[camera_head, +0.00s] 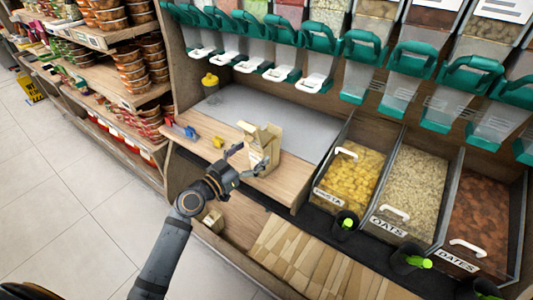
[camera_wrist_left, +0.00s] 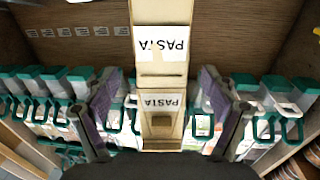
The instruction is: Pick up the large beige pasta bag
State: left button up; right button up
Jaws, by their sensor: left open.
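A beige bag (camera_head: 268,145) stands upright on the wooden counter in the head view. In the left wrist view the bag (camera_wrist_left: 160,70) shows upside down, with two white labels reading PASTA, one above the other; I cannot tell whether this is one bag or two. My left gripper (camera_head: 250,160) is open at the near side of the bag. In the left wrist view its fingers (camera_wrist_left: 155,88) are on either side of the bag, with gaps showing. My right gripper is not in view.
Bins of pasta (camera_head: 352,178), oats (camera_head: 415,188) and dates (camera_head: 484,212) are right of the counter. Green-handled dispensers (camera_head: 365,50) hang above. A yellow item (camera_head: 217,142) and a blue item (camera_head: 186,131) lie left of the bag. The grey counter surface (camera_head: 225,105) behind is mostly clear.

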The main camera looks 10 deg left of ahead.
aim_at(274, 134)
pick_arm(q)
jog(key=shift+x, duration=0.9)
jog(key=shift+w+d+r, duration=0.15)
jog(key=shift+w+r, duration=0.05)
jog(key=shift+w, duration=0.1)
jog(key=p+x, duration=0.1)
jog(key=x, duration=0.3)
jog(key=shift+w+d, duration=0.1)
jog(key=shift+w, duration=0.15)
grip_shut()
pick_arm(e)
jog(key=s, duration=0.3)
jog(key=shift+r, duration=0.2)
